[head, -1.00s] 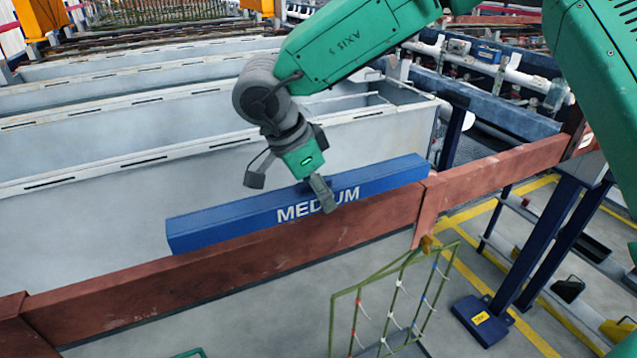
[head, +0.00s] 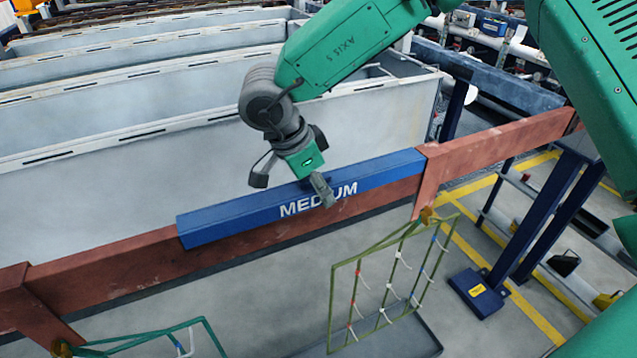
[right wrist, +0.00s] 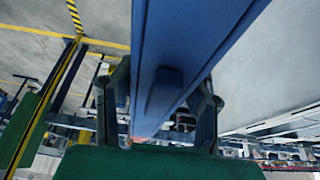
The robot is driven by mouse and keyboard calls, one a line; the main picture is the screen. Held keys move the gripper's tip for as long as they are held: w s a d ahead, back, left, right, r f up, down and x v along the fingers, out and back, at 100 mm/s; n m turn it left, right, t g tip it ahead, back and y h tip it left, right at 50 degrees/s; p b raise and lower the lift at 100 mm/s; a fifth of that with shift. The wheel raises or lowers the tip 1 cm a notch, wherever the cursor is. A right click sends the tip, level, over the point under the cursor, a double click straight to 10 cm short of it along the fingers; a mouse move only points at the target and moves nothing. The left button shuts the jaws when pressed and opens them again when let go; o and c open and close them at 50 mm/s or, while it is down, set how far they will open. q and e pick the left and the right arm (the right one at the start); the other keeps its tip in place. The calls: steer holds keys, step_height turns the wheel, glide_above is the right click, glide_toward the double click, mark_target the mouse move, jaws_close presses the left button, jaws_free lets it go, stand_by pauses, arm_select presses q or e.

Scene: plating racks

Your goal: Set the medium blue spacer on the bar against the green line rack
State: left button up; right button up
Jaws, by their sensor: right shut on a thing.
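The medium blue spacer (head: 240,212), a long blue beam lettered MEDIUM, lies along the red-brown bar (head: 120,265) and overlaps its upper part. Its right end is close against the hanger of an olive-green wire rack (head: 332,300); whether they touch is unclear. A teal-green rack (head: 135,336), partly out of frame, hangs from the hanger at lower left, with bare bar between it and the spacer. My right gripper (head: 290,188) is shut on the spacer near its middle. In the right wrist view the spacer (right wrist: 190,50) runs between the fingers (right wrist: 160,105). My left gripper is out of view.
Long grey tanks (head: 150,180) stand behind the bar. A dark blue stand (head: 478,292) and yellow floor lines are at right. A grey tray (head: 400,340) lies below the olive rack. Bare bar is free left of the spacer.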

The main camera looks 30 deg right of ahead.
steer(key=o, duration=1.3)
steer(key=shift+o, duration=0.2)
